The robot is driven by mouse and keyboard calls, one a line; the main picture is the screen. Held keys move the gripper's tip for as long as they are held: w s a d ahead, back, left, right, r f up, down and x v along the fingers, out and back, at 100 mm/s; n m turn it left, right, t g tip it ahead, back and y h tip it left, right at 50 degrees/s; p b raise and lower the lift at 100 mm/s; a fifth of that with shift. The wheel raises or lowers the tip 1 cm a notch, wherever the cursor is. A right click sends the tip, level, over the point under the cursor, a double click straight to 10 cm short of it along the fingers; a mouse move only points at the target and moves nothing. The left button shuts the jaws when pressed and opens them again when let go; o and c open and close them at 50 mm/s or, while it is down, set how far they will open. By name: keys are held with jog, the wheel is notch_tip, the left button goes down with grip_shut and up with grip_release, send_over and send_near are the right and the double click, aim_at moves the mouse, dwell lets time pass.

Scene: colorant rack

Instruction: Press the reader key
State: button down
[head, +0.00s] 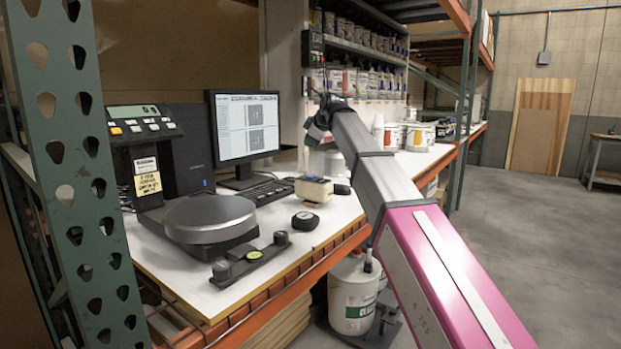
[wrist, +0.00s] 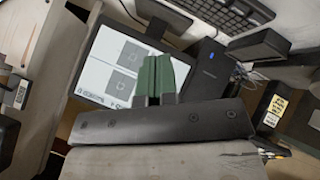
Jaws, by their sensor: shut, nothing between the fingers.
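My gripper shows in the wrist view as two green fingers (wrist: 154,78) lying together, shut and empty, in front of the lit monitor screen. In the head view the dark end of my arm is over the bench, right of the monitor (head: 246,125); the fingers are hard to make out there. I cannot tell for sure which device is the reader. A small cream-topped device (head: 314,188) sits on the bench below my arm's end. A black box with a display (head: 313,48) is fixed to the shelf post above. No single key stands out clearly on either.
A scale with a round grey platform (head: 210,216) and a keypad display (head: 135,118) stands at left. A keyboard (head: 267,190), a black puck (head: 305,221) and a black bar with knobs (head: 250,258) lie on the bench. Paint tubs (head: 419,136) stand at right.

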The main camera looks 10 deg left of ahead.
aim_at(310, 177)
jog(key=shift+f, duration=0.1)
jog(key=shift+f, duration=4.3)
jog(key=shift+f, duration=0.1)
jog(key=shift+f, duration=0.3)
jog(key=shift+f, duration=0.35)
jog(key=shift+r, duration=0.75)
jog(key=shift+r, duration=0.15)
jog(key=shift+r, duration=2.35)
